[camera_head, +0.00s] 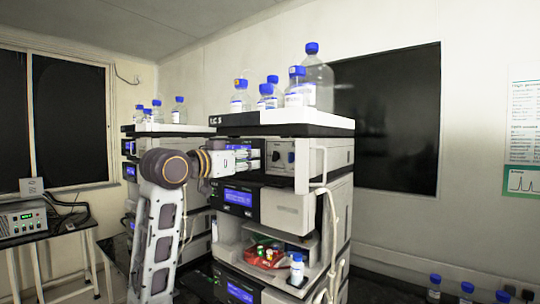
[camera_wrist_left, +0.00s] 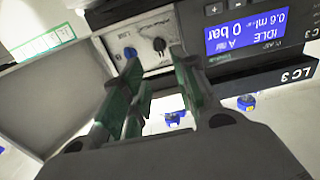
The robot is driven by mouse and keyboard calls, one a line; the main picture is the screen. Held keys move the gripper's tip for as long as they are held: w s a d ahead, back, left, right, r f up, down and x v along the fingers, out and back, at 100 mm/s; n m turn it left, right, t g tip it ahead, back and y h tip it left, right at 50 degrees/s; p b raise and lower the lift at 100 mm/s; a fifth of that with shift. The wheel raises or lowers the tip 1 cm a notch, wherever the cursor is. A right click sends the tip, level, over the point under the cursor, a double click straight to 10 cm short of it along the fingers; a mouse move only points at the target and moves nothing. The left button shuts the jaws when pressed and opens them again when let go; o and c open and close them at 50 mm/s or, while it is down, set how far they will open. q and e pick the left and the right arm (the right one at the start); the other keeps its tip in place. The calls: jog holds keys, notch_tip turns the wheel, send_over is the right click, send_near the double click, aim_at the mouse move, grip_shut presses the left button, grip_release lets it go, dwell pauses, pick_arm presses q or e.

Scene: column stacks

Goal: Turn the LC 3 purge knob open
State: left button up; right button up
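The LC 3 stack (camera_head: 290,205) stands mid-picture in the head view. Its upper module has a light panel with a dark knob (camera_head: 276,155) and a blue knob (camera_head: 291,157); no label shows which one is the purge knob. The wrist view, seen turned over, shows the dark knob (camera_wrist_left: 159,44) and the blue knob (camera_wrist_left: 130,52). My left gripper (camera_wrist_left: 156,58) is open and empty, its green fingers pointing at this panel. The dark knob appears between the fingertips; the blue one appears beside one fingertip. Contact cannot be told. My right gripper is not in view.
A blue display (camera_wrist_left: 247,33) reading idle and 0 bar is beside the panel. Bottles with blue caps (camera_head: 296,88) stand on the stack's top tray (camera_head: 285,122). A white handle-like bar (camera_head: 320,165) and tubing are right of the knobs. A second stack (camera_head: 165,130) stands behind left.

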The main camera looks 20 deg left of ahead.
aim_at(273, 155)
pick_arm(q)
jog(key=p+x, duration=0.3)
jog(key=x, duration=0.6)
jog(key=shift+w+d, duration=0.1)
jog(key=shift+w, duration=0.15)
jog(key=shift+w+d, duration=0.2)
jog(key=shift+w, duration=0.35)
grip_shut()
